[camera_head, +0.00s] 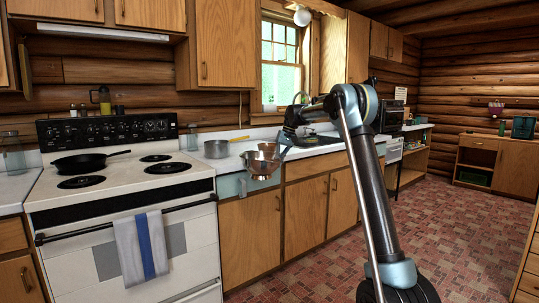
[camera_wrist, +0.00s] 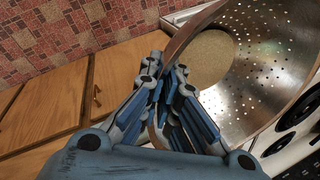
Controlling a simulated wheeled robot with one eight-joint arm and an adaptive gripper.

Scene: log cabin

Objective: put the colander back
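The metal colander (camera_head: 261,164) is held in front of the counter edge, right of the stove, and looks coppery in the head view. In the wrist view the perforated colander (camera_wrist: 262,68) is large, tilted on its side with its inside facing the camera. My gripper (camera_head: 281,154) is at the colander's right side in the head view. In the wrist view my gripper's fingers (camera_wrist: 164,92) close on the colander's rim, one finger on each side. Parts of the fingertips are hidden behind the rim.
Wooden cabinets (camera_head: 250,235) run below the counter. The brick-patterned floor (camera_head: 330,262) is open in front.

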